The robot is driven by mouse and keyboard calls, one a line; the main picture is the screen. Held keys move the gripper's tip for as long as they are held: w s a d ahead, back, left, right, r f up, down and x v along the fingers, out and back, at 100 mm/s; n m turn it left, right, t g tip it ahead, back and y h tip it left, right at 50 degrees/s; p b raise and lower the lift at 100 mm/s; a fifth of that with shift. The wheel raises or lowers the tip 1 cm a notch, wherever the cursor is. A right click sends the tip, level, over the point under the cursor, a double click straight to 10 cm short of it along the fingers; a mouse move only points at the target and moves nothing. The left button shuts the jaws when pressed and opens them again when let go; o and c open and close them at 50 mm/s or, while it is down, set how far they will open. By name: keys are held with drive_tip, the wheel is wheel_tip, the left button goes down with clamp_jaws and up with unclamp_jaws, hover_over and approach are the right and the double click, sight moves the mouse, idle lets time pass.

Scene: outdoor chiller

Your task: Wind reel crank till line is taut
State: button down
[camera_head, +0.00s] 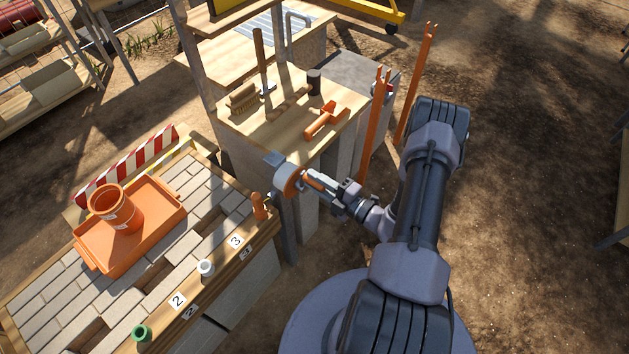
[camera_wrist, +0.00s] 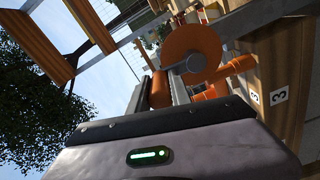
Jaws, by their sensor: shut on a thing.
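The reel (camera_head: 284,176) is an orange disc with a grey housing, fixed to a grey post beside the paved bench. In the wrist view the reel's orange disc (camera_wrist: 192,54) fills the upper middle, with a grey crank arm on its face. My gripper (camera_head: 318,183) is at the reel's right side, shut on the orange crank handle. In the wrist view the orange handle (camera_wrist: 160,89) sits between the fingers of my gripper (camera_wrist: 161,92). I cannot make out the line or whether it is taut.
The paved bench (camera_head: 191,212) at left carries an orange tray (camera_head: 160,238) with an orange bucket (camera_head: 117,209), plus orange, white and green pegs along its edge. A wooden table (camera_head: 284,117) behind holds a brush, a hammer and an orange trowel. Orange posts (camera_head: 374,128) stand near my arm.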

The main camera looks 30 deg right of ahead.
drive_tip(key=shift+d+m, duration=0.2)
drive_tip(key=shift+m, duration=0.1)
drive_tip(key=c, duration=1.2)
unclamp_jaws()
drive_tip(key=shift+o, duration=0.2)
drive_tip(key=p+v, duration=0.2)
drive_tip(key=v, duration=1.5)
drive_tip(key=shift+s, duration=0.15)
